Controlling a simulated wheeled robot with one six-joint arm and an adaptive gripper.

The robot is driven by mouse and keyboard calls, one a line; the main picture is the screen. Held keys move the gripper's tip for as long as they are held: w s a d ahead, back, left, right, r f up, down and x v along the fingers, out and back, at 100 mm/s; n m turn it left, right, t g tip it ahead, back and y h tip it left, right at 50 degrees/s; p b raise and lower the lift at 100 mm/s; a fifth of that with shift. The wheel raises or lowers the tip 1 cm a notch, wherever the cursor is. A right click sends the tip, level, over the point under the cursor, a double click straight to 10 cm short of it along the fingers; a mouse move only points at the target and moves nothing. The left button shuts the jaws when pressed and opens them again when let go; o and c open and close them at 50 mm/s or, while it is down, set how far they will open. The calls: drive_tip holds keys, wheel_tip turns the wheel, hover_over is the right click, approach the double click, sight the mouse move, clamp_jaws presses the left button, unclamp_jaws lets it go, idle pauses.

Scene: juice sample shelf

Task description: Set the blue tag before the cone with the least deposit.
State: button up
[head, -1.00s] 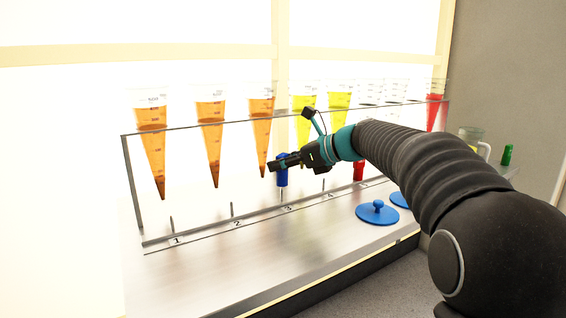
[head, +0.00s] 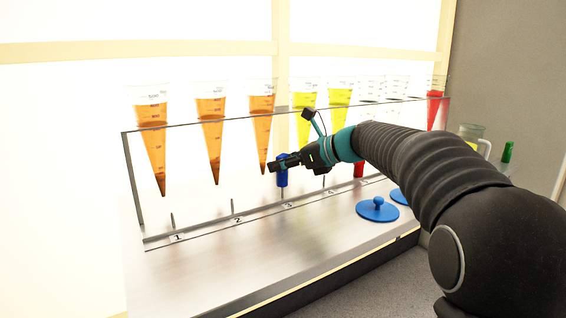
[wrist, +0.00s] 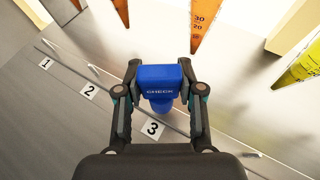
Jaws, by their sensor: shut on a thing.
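The blue tag (head: 282,176), marked CHECK in the wrist view (wrist: 160,78), is upright between the fingers of my gripper (wrist: 159,70). My gripper (head: 280,163) is shut on it, in front of the third orange cone (head: 262,125), by label 3 (wrist: 152,129). The tag's base looks just above or at the pin there; I cannot tell whether it touches. The first orange cone (head: 152,140) has a darker tip, and the second orange cone (head: 211,135) a slightly darker one. My gripper and the tag's top stand near the third cone's tip, whose deposit is unclear.
Yellow cones (head: 303,100), clear cones and a red cone (head: 435,105) continue right along the rack. A red object (head: 359,169) stands behind my arm. Blue knobbed lids (head: 377,212), a jug (head: 472,136) and a green object (head: 507,152) are at right. The front left counter is clear.

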drive_tip(key=shift+f+b, duration=0.3)
drive_tip(key=shift+f, duration=1.2)
idle(1.0)
drive_tip(key=o, duration=1.1)
drive_tip(key=shift+d, duration=0.1)
drive_tip(key=v, duration=1.2)
drive_tip(key=s+f+n+h, duration=0.1)
drive_tip(key=s, duration=0.2)
drive_tip(key=s+n+h+p, duration=0.1)
drive_tip(key=s+n, duration=0.1)
drive_tip(key=s, duration=0.1)
drive_tip(key=s+f+n+h, duration=0.1)
drive_tip(key=s, duration=0.2)
drive_tip(key=shift+a+f+n, duration=0.2)
drive_tip(key=shift+f+n, duration=0.2)
drive_tip(key=s+d+f+n+h+p, duration=0.1)
drive_tip(key=s+d+f+n+h, duration=0.2)
drive_tip(key=s+n, duration=0.3)
drive_tip(key=s+d+f+n+h+p, duration=0.1)
drive_tip(key=s+d+f+n+h, duration=0.2)
drive_tip(key=s+f+n, duration=0.3)
drive_tip(key=s+d+f+n+h+p, duration=0.1)
drive_tip(key=s+d+f+n+h, duration=0.2)
drive_tip(key=s, duration=0.9)
drive_tip(key=shift+s+d+f+n, duration=0.15)
drive_tip(key=shift+f+n, duration=0.25)
drive_tip(key=shift+n, duration=0.4)
drive_tip(key=shift+w+d+f+n, duration=0.1)
drive_tip(key=shift+d+f+n, duration=0.25)
drive_tip(key=shift+n, duration=0.45)
